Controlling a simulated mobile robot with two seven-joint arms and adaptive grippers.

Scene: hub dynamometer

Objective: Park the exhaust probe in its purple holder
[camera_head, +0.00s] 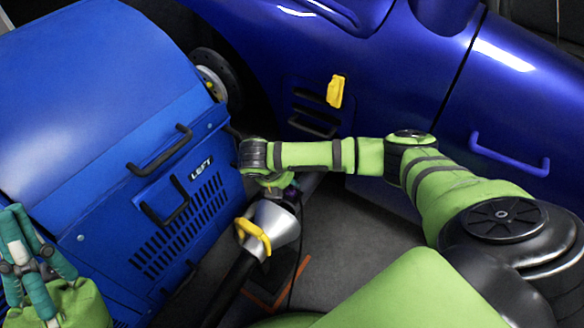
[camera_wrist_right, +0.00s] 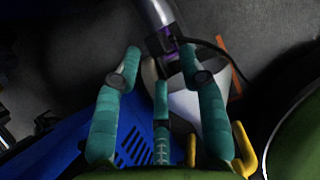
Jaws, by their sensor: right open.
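The exhaust probe (camera_head: 276,222) is a silver cone with a yellow handle (camera_head: 254,237) and a black hose, low in the middle of the head view. Its pale cone (camera_wrist_right: 186,103) shows behind my fingers in the wrist view. A purple part (camera_wrist_right: 164,42), seemingly the holder, meets a silver tube at the cone's narrow end; I cannot tell whether it encloses the tube. My right gripper (camera_wrist_right: 160,66) is open and empty, with its teal fingers spread above the cone. My left gripper (camera_head: 22,226) is at the lower left, apart from the probe; its opening is unclear.
A blue cabinet (camera_head: 100,90) marked LEFT, with black handles, fills the left. A dark blue vehicle body (camera_head: 390,80) stands behind, with a yellow handle (camera_head: 335,91). A wheel hub (camera_head: 215,80) lies between them. Grey floor (camera_head: 345,230) is open right of the probe.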

